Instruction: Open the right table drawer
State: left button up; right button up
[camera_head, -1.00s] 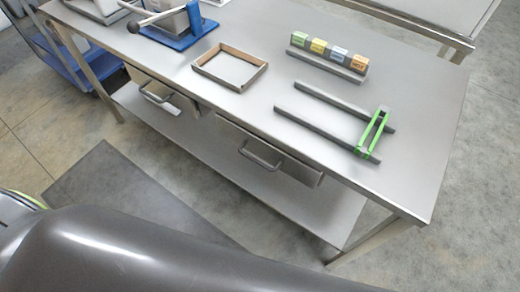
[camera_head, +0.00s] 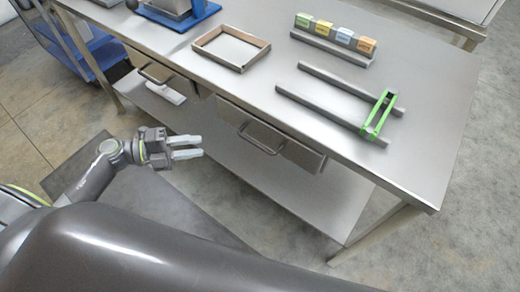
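The right table drawer (camera_head: 300,154) is under the metal table's front edge, with a dark bar handle (camera_head: 262,140) on its front. It looks shut. My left gripper (camera_head: 202,146) is in the head view, left of and lower in the picture than that handle. Its two pale fingers point right, with a gap between them and nothing in it. It is apart from the drawer and handle. My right gripper is not in view.
The left drawer (camera_head: 180,84) has its own handle; a pale flat shape (camera_head: 166,93) below it is unclear. The tabletop holds a wooden frame (camera_head: 232,47), labelled blocks (camera_head: 335,34) and a green-ended rail fixture (camera_head: 378,114). A lower shelf (camera_head: 285,185) lies underneath.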

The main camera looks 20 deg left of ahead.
pick_arm(q)
jog(key=m, duration=0.1)
jog(key=g, duration=0.1)
send_near(259, 145)
jog(key=x, duration=0.3)
jog(key=p+x, duration=0.1)
jog(key=x, duration=0.2)
jog(key=p+x, duration=0.1)
jog(key=x, duration=0.3)
jog(key=shift+d+f, duration=0.1)
jog(key=shift+f, duration=0.2)
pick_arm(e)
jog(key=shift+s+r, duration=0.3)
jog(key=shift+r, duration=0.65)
pick_arm(q)
grip_shut()
